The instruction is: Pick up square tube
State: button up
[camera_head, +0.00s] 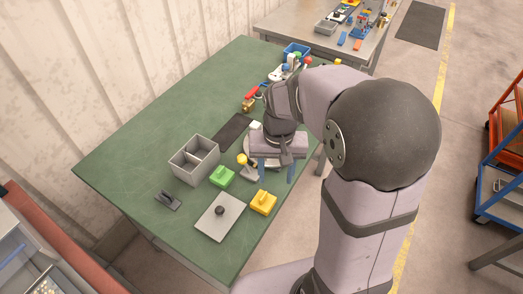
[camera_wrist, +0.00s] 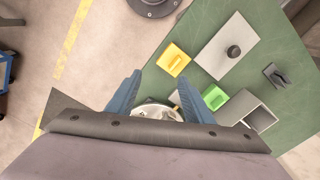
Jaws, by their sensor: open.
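I cannot pick out a square tube with certainty in either view. My gripper (camera_head: 276,174) hangs over the near right edge of the green table, with its two blue fingers apart. It also shows in the wrist view (camera_wrist: 160,78), open with nothing held between the fingertips. Below it is a round silver disc (camera_wrist: 152,112), partly hidden by my gripper. A small yellow-topped piece (camera_head: 242,159) stands at the disc's left side; its shape is too small to tell.
A grey two-compartment bin (camera_head: 177,165), a green block (camera_head: 222,177), a yellow block (camera_head: 263,203), a metal plate with black knob (camera_head: 212,224) and a dark clip (camera_head: 168,201) lie left of my gripper. Several coloured items crowd the far end. The table's left side is clear.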

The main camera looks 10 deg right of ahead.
jog(key=w+m, duration=0.2)
jog(key=w, duration=0.3)
jog(key=w+m, duration=0.2)
jog(key=w, duration=0.4)
jog(key=w+m, duration=0.1)
jog(key=w, duration=0.4)
jog(key=shift+w+r+m, duration=0.2)
jog(key=shift+r+m, duration=0.15)
jog(key=shift+m, duration=0.05)
jog(key=shift+s+f+p, duration=0.15)
jog(key=shift+f+p, duration=1.75)
jog(key=shift+f, duration=1.75)
jog(key=c, duration=1.1)
